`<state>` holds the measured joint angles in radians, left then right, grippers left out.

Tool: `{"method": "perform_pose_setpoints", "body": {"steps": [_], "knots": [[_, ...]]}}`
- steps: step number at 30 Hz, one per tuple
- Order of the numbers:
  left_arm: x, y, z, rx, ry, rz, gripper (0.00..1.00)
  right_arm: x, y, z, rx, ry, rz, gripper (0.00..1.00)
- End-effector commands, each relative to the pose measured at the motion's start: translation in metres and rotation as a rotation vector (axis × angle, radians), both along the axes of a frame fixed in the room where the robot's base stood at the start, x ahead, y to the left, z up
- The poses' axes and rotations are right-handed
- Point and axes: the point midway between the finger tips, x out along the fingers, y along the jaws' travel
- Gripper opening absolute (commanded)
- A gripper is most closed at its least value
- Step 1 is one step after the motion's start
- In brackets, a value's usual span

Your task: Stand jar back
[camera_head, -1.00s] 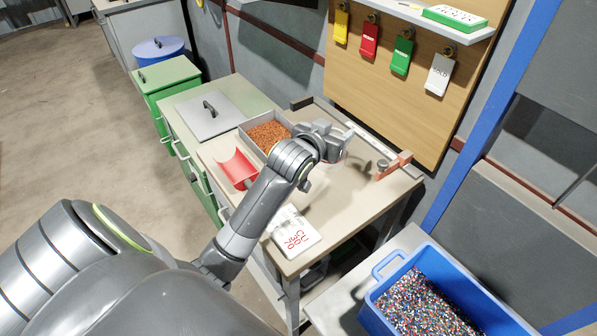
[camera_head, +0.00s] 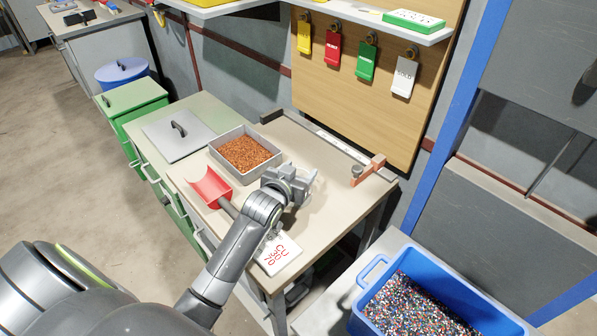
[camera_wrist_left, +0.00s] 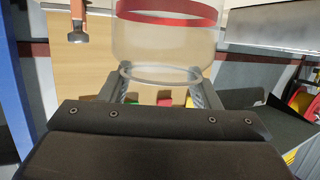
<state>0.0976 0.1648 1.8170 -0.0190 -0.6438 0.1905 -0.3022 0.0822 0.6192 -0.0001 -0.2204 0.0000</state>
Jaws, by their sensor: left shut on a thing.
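A clear jar with a red band (camera_wrist_left: 165,42) fills the top middle of the left wrist view. My left gripper (camera_wrist_left: 160,90) is shut on the jar, with its fingers on either side of the jar's narrow ring-shaped end. In the head view my left gripper (camera_head: 304,184) is over the workbench (camera_head: 325,210), right of the grey tray. The jar is hard to make out there, and I cannot tell whether it touches the bench. My right gripper is not in view.
The bench holds a tray of copper granules (camera_head: 245,153), a red scoop (camera_head: 211,188), a white card (camera_head: 279,254) and an orange-brown clamp (camera_head: 368,170). A blue bin of mixed granules (camera_head: 415,305) stands at the lower right. Bench right of the gripper is clear.

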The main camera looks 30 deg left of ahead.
Motion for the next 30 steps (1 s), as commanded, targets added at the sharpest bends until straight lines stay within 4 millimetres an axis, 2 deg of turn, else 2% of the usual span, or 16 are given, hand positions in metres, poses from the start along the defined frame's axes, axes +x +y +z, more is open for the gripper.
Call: {"method": "perform_pose_setpoints", "body": {"steps": [7,8,12,23,30], "knots": [[0.000,0.000,-0.004,0.000,0.001,0.000,0.17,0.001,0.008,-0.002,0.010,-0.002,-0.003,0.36],[0.000,0.000,-0.003,0.000,0.001,0.000,0.59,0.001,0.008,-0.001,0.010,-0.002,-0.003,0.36],[0.000,0.000,-0.003,0.000,0.001,0.000,0.77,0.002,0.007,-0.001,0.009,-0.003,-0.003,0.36],[0.000,0.000,0.002,0.000,-0.001,0.000,0.78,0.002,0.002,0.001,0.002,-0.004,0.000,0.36],[-0.030,-0.002,0.010,-0.001,0.000,0.000,0.78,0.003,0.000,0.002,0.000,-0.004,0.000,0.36]]}}
